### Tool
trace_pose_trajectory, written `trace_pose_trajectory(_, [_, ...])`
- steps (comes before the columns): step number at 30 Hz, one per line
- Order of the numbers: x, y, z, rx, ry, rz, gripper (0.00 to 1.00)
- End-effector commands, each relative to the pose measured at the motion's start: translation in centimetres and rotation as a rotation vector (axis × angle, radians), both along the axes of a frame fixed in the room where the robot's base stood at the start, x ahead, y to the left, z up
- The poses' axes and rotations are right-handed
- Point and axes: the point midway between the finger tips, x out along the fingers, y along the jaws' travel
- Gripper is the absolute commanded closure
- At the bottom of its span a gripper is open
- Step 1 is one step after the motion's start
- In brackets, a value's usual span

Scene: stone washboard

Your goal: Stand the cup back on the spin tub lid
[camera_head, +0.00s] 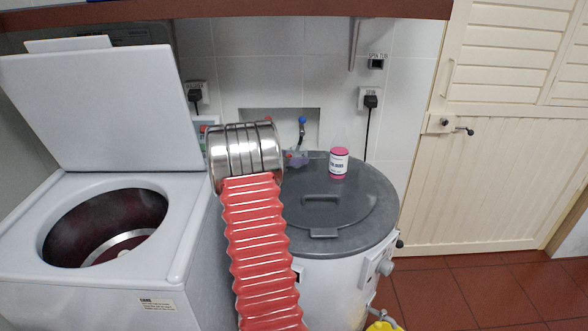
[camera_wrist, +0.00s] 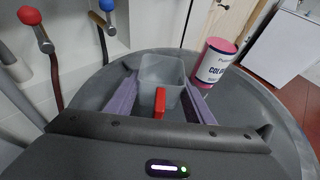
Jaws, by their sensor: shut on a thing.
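In the wrist view, a grey cup (camera_wrist: 162,72) with a red part (camera_wrist: 159,102) at its near side sits between the two purple fingers of my gripper (camera_wrist: 160,88). The gripper is shut on it. The cup is over the grey spin tub lid (camera_wrist: 85,97); I cannot tell whether its base touches the lid. In the head view, the round grey lid (camera_head: 350,215) tops the white tub. My arm stands in front of the lid's left part, and the cup cannot be made out there.
A pink and white container (camera_head: 338,163) stands on the lid; it shows right of the cup in the wrist view (camera_wrist: 214,62). The washer (camera_head: 190,215), its lid raised, is at left. Taps with red (camera_wrist: 29,15) and blue (camera_wrist: 107,5) knobs are behind. A shelf (camera_head: 230,8) runs overhead.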

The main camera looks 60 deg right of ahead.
Motion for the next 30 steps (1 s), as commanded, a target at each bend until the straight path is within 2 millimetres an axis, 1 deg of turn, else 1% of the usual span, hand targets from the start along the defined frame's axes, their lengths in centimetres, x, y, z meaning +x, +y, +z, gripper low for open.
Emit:
trace_pose_trajectory(3, [0.0, 0.0, -0.5, -0.001, -0.002, -0.001, 0.75])
trace_pose_trajectory(12, [0.0, 0.0, -0.7, 0.0, -0.001, 0.0, 0.75])
trace_pose_trajectory(14, [0.0, 0.0, -1.2, 0.0, 0.001, 0.0, 0.75])
trace_pose_trajectory(19, [0.0, 0.1, -3.3, 0.002, 0.001, 0.001, 0.75])
trace_pose_trajectory(22, [0.1, 0.1, -4.2, 0.0, 0.001, 0.002, 0.75])
trace_pose_trajectory(30, [0.1, 0.1, -4.3, -0.001, 0.0, 0.002, 0.75])
